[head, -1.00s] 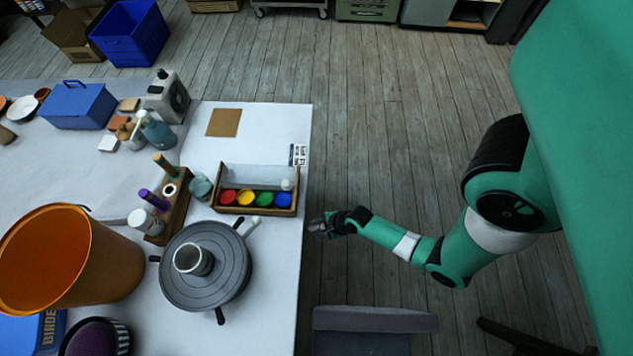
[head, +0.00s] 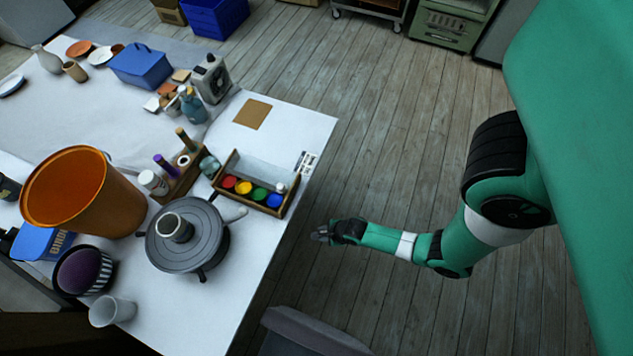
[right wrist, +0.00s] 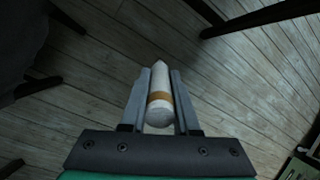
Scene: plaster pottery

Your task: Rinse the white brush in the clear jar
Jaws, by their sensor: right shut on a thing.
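My right gripper (head: 322,234) is over the floor, to the right of the table in the head view. In the right wrist view its two fingers (right wrist: 160,75) are shut on a white brush (right wrist: 160,88), which has a tan band and a pointed far end. The brush is too small to make out in the head view. A clear jar (head: 112,312) stands at the table's lower left in the head view, well away from the gripper. My left gripper is not in view.
A grey wheel (head: 212,248) with a small pot (head: 174,228), a wooden tray of paint pots (head: 252,190) and a large orange bucket (head: 118,215) stand on the table. A chair (head: 310,335) is below the gripper.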

